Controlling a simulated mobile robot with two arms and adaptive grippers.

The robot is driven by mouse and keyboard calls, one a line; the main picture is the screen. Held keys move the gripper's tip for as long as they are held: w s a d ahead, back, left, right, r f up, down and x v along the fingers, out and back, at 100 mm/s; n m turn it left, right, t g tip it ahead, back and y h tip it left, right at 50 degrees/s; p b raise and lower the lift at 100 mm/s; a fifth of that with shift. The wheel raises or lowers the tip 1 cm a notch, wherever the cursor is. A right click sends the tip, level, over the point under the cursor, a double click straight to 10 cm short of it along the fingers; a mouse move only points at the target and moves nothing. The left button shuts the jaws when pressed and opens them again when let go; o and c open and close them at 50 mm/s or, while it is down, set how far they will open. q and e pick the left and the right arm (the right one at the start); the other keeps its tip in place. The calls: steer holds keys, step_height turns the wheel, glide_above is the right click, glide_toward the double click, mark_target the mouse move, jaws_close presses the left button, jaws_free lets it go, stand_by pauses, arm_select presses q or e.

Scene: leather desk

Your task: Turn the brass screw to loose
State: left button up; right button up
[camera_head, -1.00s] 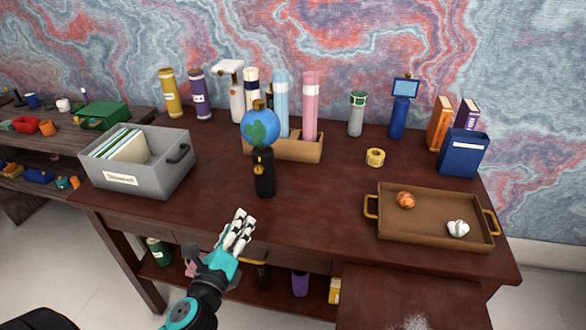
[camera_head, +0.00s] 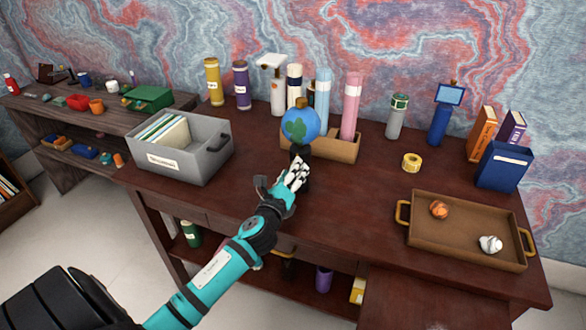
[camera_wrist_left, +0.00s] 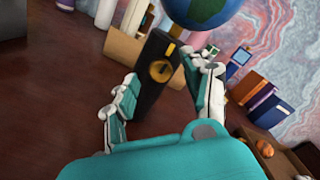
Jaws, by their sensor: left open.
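The brass screw (camera_wrist_left: 161,71) is a round gold knob on the front of a black stand. The black stand (camera_wrist_left: 148,98) carries a blue and green globe (camera_head: 300,124), which also shows at the top of the left wrist view (camera_wrist_left: 203,8). In the head view my left gripper (camera_head: 299,168) covers most of the stand and hides the screw. In the left wrist view my left gripper (camera_wrist_left: 165,82) is open, with its fingers spread to either side of the stand's front. I cannot tell whether they touch it. My right gripper is not in view.
A grey bin (camera_head: 205,152) with folders stands left on the desk. A brown tray (camera_head: 470,255) with two crumpled balls lies right, near a yellow tape roll (camera_head: 412,162). Behind the globe is a tan holder (camera_head: 335,148) with tubes.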

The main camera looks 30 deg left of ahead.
arm_select(q)
steer(key=shift+w+a, duration=0.15)
steer(key=shift+w, duration=0.45)
steer(key=c, duration=0.8)
jaws_close()
